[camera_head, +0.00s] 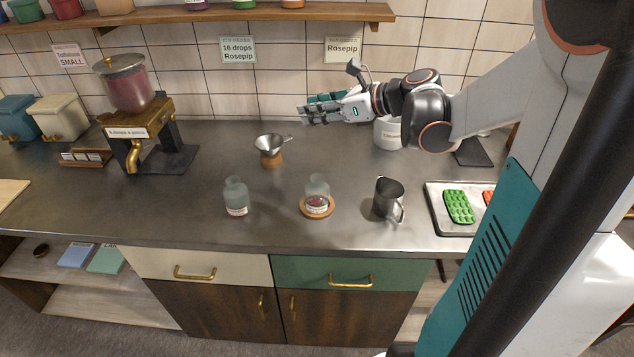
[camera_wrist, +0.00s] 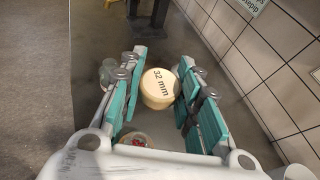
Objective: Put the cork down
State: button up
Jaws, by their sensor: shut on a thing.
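The cork (camera_wrist: 160,92) is a pale tan round piece marked "32 mm", seen between my fingers in the wrist view. My gripper (camera_wrist: 162,88) has teal finger pads and is shut on the cork. In the head view my gripper (camera_head: 312,110) is held out to the left, above the back of the counter. The cork cannot be made out clearly there. No surface touches the cork from below as far as I can see.
The grey counter (camera_head: 150,215) carries a funnel on a wooden stand (camera_head: 270,151), a frosted bottle (camera_head: 236,198), a jar (camera_head: 317,190) on a round coaster, a metal jug (camera_head: 388,198) and a tray (camera_head: 437,215). A dispenser (camera_head: 130,90) stands left. Bare counter lies between them.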

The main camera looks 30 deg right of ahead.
aim_at(316, 175)
notch_tip(316, 175, down, 20)
jog(key=b, duration=0.7)
jog(key=shift+r, duration=0.2)
jog(key=shift+f+b, duration=0.2)
jog(key=shift+b, duration=0.2)
jog(key=o, duration=0.7)
